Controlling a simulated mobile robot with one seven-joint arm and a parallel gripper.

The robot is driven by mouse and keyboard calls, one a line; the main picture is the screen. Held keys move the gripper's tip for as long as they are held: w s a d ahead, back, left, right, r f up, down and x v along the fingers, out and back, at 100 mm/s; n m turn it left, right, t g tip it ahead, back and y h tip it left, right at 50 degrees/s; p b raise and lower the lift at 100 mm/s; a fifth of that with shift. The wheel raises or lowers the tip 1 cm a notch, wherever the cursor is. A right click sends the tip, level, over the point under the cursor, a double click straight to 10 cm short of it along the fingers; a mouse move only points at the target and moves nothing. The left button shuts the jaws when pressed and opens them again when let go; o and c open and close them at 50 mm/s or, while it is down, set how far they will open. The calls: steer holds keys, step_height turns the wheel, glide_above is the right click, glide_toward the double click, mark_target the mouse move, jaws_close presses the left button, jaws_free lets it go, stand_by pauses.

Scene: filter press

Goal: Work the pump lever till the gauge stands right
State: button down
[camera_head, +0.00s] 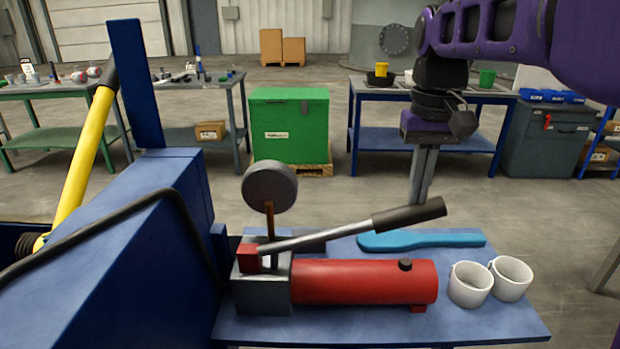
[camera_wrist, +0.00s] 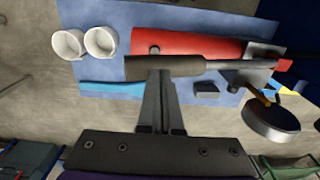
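The pump is a red cylinder (camera_head: 365,281) with a grey block on a blue bench. Its lever has a grey rod and a black handle (camera_head: 408,214), raised slightly up to the right. My gripper (camera_head: 417,202) points down at the handle, its fingers close together with nothing seen between them. In the wrist view the fingertips (camera_wrist: 160,74) overlap the near edge of the handle (camera_wrist: 190,67); whether they touch it I cannot tell. The round gauge (camera_head: 270,187) stands on a brown stem above the block. Only its dark grey side shows; the dial and needle are hidden.
Two white mugs (camera_head: 470,284) stand at the bench's right end. A flat light-blue object (camera_head: 420,240) lies behind the cylinder. A large blue press frame (camera_head: 120,240) with a black hose and a yellow lever (camera_head: 85,160) blocks the left.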

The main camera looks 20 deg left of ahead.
step_height(320, 180, down, 8)
steer(key=d, duration=0.1)
steer(key=r+p, duration=0.3)
steer(key=a+r+p, duration=0.1)
steer(key=r+p, duration=0.1)
steer(key=r, duration=0.2)
steer(key=r+p, duration=0.3)
steer(key=shift+a+r+p, duration=0.15)
steer(key=shift+p, duration=0.2)
steer(key=shift+f, duration=0.2)
step_height(320, 180, down, 10)
steer(key=d+b, duration=0.1)
steer(key=b, duration=0.6)
steer(key=r+p, duration=0.6)
steer(key=r, duration=0.1)
steer(key=a+r+p, duration=0.1)
steer(key=r+p, duration=0.2)
steer(key=shift+r, duration=0.2)
steer(key=shift+f, duration=0.15)
